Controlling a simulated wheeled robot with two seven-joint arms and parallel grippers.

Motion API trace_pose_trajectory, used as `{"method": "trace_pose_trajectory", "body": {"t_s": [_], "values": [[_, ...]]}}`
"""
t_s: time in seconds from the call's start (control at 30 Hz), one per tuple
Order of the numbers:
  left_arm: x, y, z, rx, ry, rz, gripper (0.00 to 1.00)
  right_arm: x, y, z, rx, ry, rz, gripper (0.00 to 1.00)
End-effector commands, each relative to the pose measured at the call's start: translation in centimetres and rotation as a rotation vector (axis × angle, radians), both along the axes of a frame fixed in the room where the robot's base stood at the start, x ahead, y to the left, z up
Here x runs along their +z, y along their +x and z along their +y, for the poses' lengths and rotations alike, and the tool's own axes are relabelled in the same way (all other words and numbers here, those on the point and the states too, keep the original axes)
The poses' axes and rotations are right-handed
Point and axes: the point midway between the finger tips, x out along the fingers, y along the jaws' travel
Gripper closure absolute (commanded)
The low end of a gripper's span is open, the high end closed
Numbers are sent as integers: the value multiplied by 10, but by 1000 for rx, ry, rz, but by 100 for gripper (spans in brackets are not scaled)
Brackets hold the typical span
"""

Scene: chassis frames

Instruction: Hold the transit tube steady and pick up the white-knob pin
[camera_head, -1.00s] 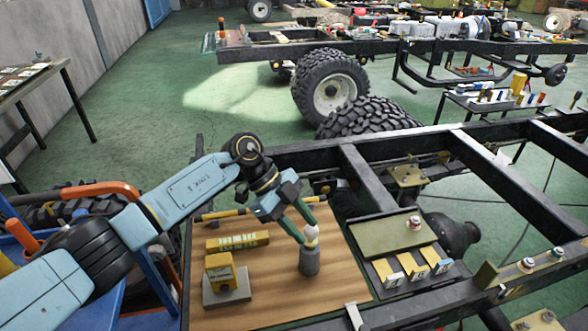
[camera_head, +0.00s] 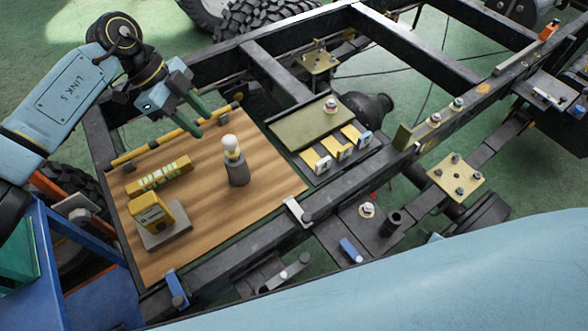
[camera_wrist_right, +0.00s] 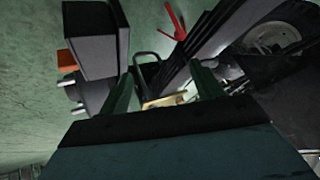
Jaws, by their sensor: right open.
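A dark grey tube (camera_head: 239,173) stands upright on the wooden board (camera_head: 265,185) in the head view. The white-knob pin (camera_head: 231,144) stands in its top, with the round white knob up and a yellowish part below it. My left gripper (camera_head: 199,129) is up and to the left of the knob, apart from it, with its two green fingers spread and nothing between them. My right gripper (camera_wrist_right: 165,90) shows in the right wrist view with its fingers apart and empty. Neither tube nor pin can be made out in that view.
A yellow block on a grey base (camera_head: 152,211), a yellow labelled bar (camera_head: 159,177) and a yellow rod (camera_head: 170,137) lie left of the tube. An olive tray (camera_head: 305,122) is to the right. Black chassis rails (camera_head: 352,182) surround the board.

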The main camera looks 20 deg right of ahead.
Motion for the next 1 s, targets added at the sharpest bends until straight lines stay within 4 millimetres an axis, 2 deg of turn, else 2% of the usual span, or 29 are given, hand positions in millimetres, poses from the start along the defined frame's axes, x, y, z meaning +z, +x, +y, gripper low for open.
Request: {"method": "trace_pose_trajectory", "body": {"t_s": [0.03, 0.1, 0.17, 0.3, 0.4, 0.47, 0.5, 0.57, 0.6, 0.77, 0.83, 0.9, 1.0], "values": [[0, 0, 0, 0, 0, 0, 64, 20, 17, -19, -60, 21, -71, 35], [0, 0, 0, 0, 0, 0, 64, 49, 40, -41, -147, 70, -172, 35], [0, 0, 0, 0, -1, 0, 64, 74, 58, -58, -214, 115, -259, 35], [0, 0, 0, 0, -1, 0, 64, 140, 100, -91, -344, 239, -463, 35], [0, 0, 0, 0, -1, 0, 64, 190, 130, -105, -417, 360, -611, 35], [0, 0, 0, 0, -1, 0, 64, 219, 151, -102, -458, 467, -698, 35], [0, 0, 0, 0, -1, 0, 64, 235, 166, -92, -484, 560, -749, 35], [0, 0, 0, 0, -1, 0, 64, 254, 189, -71, -521, 711, -807, 35], [0, 0, 0, 0, -1, 0, 64, 264, 203, -53, -541, 812, -836, 35], [0, 0, 0, 0, -1, 0, 64, 316, 251, 12, -602, 1222, -904, 35], [0, 0, 0, 0, -1, 0, 64, 338, 266, 45, -623, 1408, -895, 35], [0, 0, 0, 0, -1, 0, 64, 346, 275, 85, -653, 1567, -821, 35], [0, 0, 0, 0, -1, 0, 64, 331, 274, 144, -702, 1684, -646, 35]]}}
